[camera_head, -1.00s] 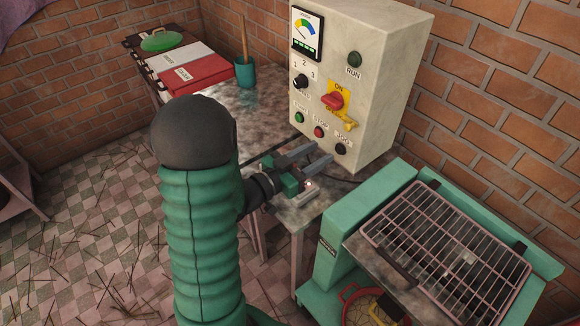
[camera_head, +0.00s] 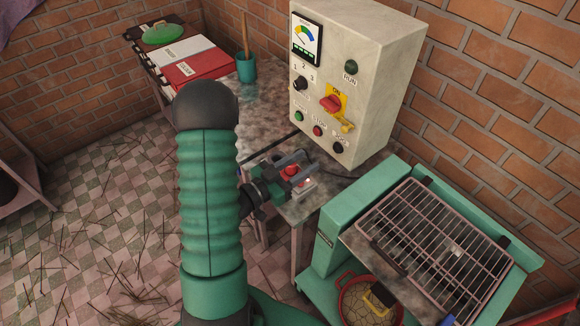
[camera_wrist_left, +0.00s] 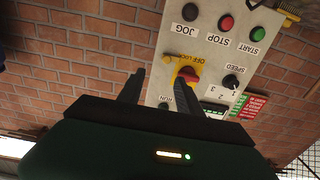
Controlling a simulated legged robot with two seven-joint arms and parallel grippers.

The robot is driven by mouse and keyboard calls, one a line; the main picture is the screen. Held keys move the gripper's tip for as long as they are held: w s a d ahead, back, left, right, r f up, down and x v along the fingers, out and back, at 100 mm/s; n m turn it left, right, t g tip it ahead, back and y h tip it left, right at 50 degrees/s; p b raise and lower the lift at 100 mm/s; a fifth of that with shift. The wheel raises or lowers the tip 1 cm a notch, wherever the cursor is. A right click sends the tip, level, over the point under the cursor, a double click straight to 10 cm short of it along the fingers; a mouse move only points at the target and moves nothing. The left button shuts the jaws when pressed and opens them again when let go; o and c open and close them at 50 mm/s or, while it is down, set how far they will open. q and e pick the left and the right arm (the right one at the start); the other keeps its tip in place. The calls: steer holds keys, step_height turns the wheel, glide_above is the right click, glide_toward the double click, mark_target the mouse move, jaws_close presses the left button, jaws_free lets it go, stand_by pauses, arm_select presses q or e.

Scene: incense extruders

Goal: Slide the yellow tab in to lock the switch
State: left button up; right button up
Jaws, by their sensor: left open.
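The control box (camera_head: 350,75) stands on the table at the back. Its front carries a red rotary switch (camera_head: 332,103) on a yellow plate marked ON at the top. A yellow tab (camera_head: 347,126) sticks out at the plate's lower right. In the left wrist view, the box is upside down: the red switch (camera_wrist_left: 187,76) is centred, the yellow tab (camera_wrist_left: 168,59) is left of it, and OFF LOCK lettering shows. My left gripper (camera_head: 308,163) is open, its fingers empty, below and in front of the box, apart from the tab. My right gripper is not in view.
Below the switch are several buttons (camera_head: 318,131). A green machine with a wire rack (camera_head: 440,250) stands at the right. A teal cup (camera_head: 246,69) and a red box (camera_head: 205,75) are at the back left. A small red object (camera_head: 291,170) shows by my gripper.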

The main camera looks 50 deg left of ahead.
arm_select(q)
steer(key=s+p, duration=0.2)
steer(key=s, duration=0.2)
steer(key=shift+s+a, duration=0.1)
steer(key=shift+a, duration=0.1)
stand_by(0.5)
steer(key=s+a, duration=0.1)
steer(key=s, duration=1.5)
steer(key=shift+s, duration=0.4)
steer(key=shift+a, duration=0.1)
